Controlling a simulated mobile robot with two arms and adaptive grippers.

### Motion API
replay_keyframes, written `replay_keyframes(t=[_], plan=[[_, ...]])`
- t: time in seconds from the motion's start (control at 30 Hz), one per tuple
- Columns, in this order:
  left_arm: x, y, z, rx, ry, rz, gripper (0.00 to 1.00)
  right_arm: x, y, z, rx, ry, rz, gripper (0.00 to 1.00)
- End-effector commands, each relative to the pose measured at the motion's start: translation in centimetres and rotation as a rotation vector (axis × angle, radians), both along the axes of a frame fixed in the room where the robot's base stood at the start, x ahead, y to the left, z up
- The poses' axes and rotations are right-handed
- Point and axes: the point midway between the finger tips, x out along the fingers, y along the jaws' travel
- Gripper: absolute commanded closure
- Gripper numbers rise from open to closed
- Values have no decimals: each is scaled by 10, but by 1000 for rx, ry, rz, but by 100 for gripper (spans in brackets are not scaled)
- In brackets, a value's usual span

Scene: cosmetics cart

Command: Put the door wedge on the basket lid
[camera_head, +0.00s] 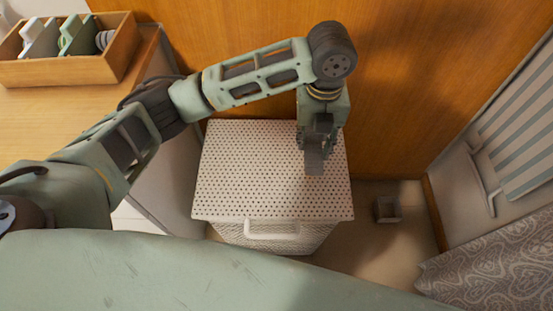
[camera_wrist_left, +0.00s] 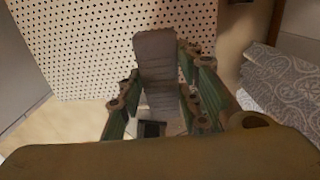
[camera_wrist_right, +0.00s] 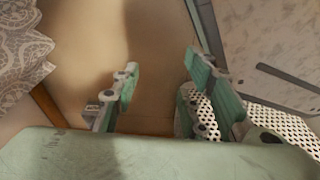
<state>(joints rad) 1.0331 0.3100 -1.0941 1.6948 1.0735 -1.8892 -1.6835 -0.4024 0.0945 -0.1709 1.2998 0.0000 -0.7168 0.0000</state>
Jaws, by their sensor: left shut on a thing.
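The white basket lid (camera_head: 255,165) is a flat panel with rows of dark holes on the white basket (camera_head: 285,240). It also shows in the left wrist view (camera_wrist_left: 85,50). My left gripper (camera_head: 317,146) is over the lid's right part, pointing down, and shut on the grey door wedge (camera_head: 314,162). The wedge (camera_wrist_left: 156,65) sticks out beyond the fingers in the left wrist view. I cannot tell whether it touches the lid. My right gripper (camera_wrist_right: 162,66) is open and empty in the right wrist view; the head view does not show it.
A wooden counter (camera_head: 60,110) with a divided wooden box (camera_head: 115,62) is at the left. A wooden panel (camera_head: 400,80) stands behind the basket. A small dark grey box (camera_head: 387,209) is on the floor to its right. A patterned cloth (camera_head: 495,265) is at lower right. The lid's left part is bare.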

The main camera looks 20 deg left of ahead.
Motion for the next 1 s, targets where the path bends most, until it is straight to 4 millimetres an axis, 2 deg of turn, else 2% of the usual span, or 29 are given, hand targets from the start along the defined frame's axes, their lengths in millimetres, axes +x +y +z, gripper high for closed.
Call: replay_keyframes(t=[0.03, 0.27, 0.37, 0.7, 0.83, 1.0], plan=[[0, 0, -20, -1, -1, 0, 95, 6, 1, -12, 1, -7, -1, 60], [3, 3, -36, 0, -1, 2, 95, 19, 2, -6, 2, -16, -4, 60], [12, 13, -44, 1, 0, 6, 95, 25, 3, 2, 2, -22, -5, 60], [61, 70, -89, 2, 1, 7, 95, 49, 7, 44, 5, -49, -10, 60], [72, 83, -99, 0, -1, 3, 95, 54, 7, 57, 6, -54, -11, 60], [77, 88, -109, -1, 0, 0, 95, 57, 7, 66, 6, -59, -12, 60]])
